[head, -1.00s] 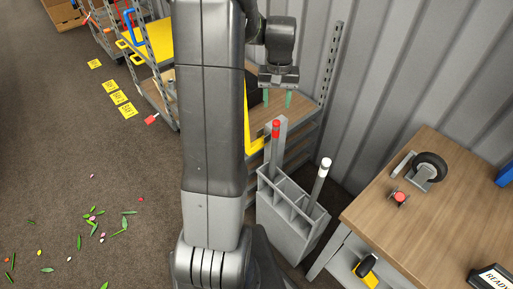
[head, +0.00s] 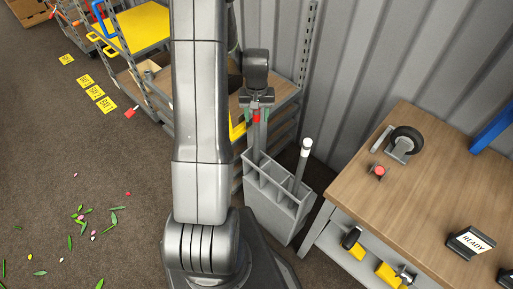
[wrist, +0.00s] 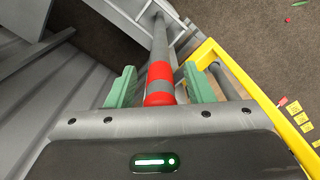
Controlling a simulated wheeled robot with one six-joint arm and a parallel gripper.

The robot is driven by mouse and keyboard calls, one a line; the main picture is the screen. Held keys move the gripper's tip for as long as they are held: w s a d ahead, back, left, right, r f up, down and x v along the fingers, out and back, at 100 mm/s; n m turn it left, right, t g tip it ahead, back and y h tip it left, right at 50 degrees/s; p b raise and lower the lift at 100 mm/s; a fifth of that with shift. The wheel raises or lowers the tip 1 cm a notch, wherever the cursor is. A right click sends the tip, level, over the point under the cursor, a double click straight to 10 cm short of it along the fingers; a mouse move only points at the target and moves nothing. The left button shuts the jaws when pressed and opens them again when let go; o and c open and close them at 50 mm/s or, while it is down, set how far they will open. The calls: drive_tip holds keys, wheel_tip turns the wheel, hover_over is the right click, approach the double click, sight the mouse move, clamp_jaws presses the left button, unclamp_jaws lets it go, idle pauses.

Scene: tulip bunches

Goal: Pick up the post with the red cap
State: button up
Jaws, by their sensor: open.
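The red-capped post (head: 256,122) stands in the left part of a grey divided bin (head: 276,200), and its red cap shows just below my gripper. My gripper (head: 256,112) is open at the top of the post, with its green fingers on either side. A second post with a white cap (head: 306,143) leans in the right part of the bin.
A wooden workbench (head: 400,200) with a caster wheel (head: 405,142) and a READY sign (head: 470,241) stands at the right. Shelving is behind the bin, near the corrugated wall (head: 375,60). A yellow frame (wrist: 235,75) passes close to the right finger. Leaves and petals lie on the floor at left.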

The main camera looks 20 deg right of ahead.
drive_tip(key=shift+f, duration=0.35)
drive_tip(key=shift+c, duration=0.2)
clamp_jaws()
drive_tip(key=shift+r, duration=0.15)
